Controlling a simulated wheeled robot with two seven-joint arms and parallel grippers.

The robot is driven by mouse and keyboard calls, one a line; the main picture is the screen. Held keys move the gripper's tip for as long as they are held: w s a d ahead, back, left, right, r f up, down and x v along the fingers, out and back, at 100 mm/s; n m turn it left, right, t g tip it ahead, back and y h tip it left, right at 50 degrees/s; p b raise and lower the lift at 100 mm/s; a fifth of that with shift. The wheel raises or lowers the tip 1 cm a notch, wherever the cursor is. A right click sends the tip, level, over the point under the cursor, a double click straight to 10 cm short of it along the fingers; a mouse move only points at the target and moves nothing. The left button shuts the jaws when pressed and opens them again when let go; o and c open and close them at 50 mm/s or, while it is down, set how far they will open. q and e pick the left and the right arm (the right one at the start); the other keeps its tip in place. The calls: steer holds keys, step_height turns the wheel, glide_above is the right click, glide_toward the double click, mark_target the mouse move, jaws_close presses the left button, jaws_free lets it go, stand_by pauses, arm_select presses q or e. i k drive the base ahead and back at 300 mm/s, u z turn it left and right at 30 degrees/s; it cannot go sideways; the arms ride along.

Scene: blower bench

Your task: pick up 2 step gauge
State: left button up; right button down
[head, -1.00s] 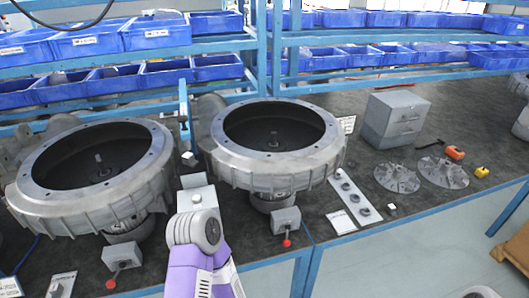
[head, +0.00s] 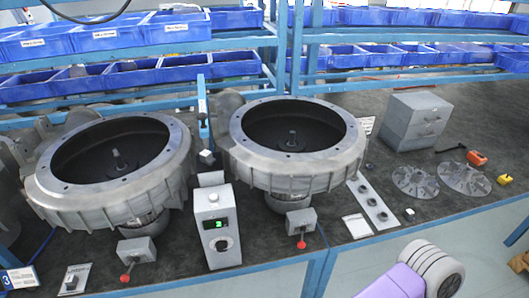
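No part that I can name for certain as a step gauge shows in the head view. The likeliest is a pale strip (head: 368,203) bearing several round pieces, lying on the bench right of the right blower housing; I cannot tell whether it is the gauge. A small pale block with a dark piece (head: 71,281) lies at the front left of the bench. Neither gripper is in view. Only a purple and white link of my arm shows at the bottom right, in front of the bench edge.
Two large round grey blower housings, left (head: 112,205) and right (head: 295,180), fill the bench's middle. A control box (head: 217,228) with a green display stands between them. A grey drawer box (head: 416,120) and two finned discs (head: 414,180) sit right. Blue bins (head: 130,80) line the racks behind.

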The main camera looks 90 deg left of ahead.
mark_target(206, 156)
steer(key=z, duration=0.1)
steer(key=k, duration=0.9)
steer(key=u, duration=1.6)
